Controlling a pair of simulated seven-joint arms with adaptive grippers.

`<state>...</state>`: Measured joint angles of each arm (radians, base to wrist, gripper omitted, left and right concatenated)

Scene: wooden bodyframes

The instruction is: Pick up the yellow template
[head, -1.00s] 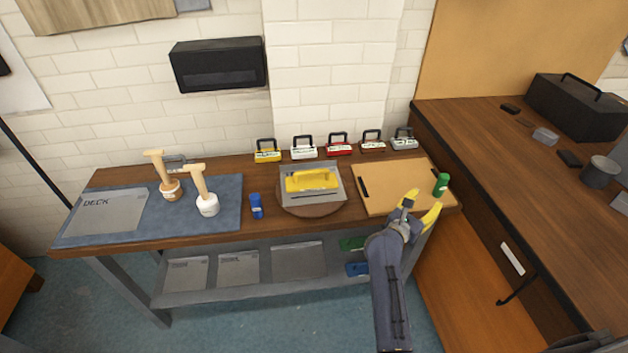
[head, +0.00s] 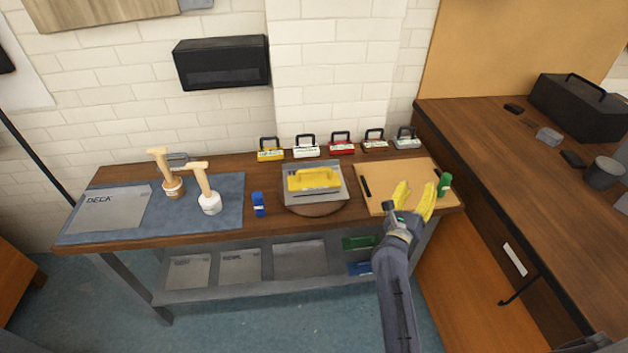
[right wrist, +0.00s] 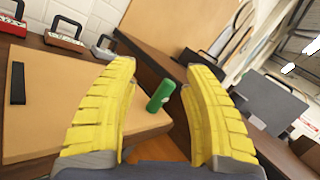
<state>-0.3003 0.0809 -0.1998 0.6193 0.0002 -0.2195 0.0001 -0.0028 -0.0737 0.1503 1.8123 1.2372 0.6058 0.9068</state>
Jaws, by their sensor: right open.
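A yellow template (head: 314,180) with a handle lies on a grey plate (head: 300,198) on a round wooden turntable (head: 312,210), mid-bench. A smaller yellow-fronted block with a dark handle (head: 270,155) stands at the left end of the back row. My right gripper (head: 415,192) is open and empty over the tan board, to the right of the yellow template. Its yellow fingers also show spread in the right wrist view (right wrist: 158,100). The yellow template is not seen in that view. My left gripper is not in view.
A green bottle (head: 444,184) stands near the right fingers, at the tan board's (head: 385,180) right edge. A blue bottle (head: 258,204) stands left of the turntable. Two wooden-handled tools (head: 208,203) stand on the blue mat (head: 228,214). Several handled blocks line the back.

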